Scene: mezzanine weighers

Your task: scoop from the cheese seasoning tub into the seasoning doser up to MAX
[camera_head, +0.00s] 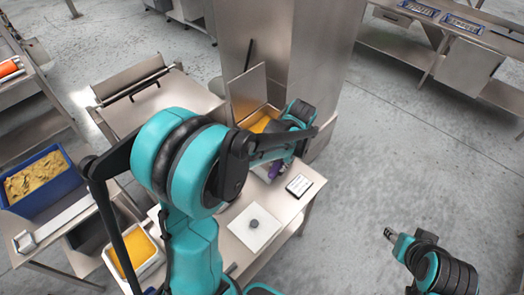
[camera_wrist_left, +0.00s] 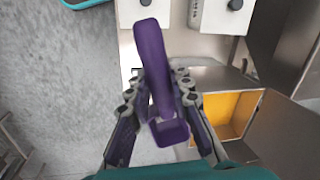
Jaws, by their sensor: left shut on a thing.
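My left gripper (camera_head: 274,170) is shut on a purple scoop (camera_wrist_left: 152,60), which lies between its two fingers in the left wrist view. Only a bit of purple shows in the head view, below my arm. A metal box with its lid raised, which looks like the seasoning doser (camera_wrist_left: 246,104), holds orange seasoning and stands to the right of the gripper in the wrist view. Its MAX mark cannot be made out. A white tub of orange seasoning (camera_head: 157,262), seemingly the cheese seasoning tub, stands at the lower left, partly behind my arm. My right gripper (camera_head: 389,234) is over open floor, its fingers too small to read.
A blue crate (camera_head: 50,203) of yellowish food stands at the left. A steel column (camera_head: 318,75) rises behind the doser.

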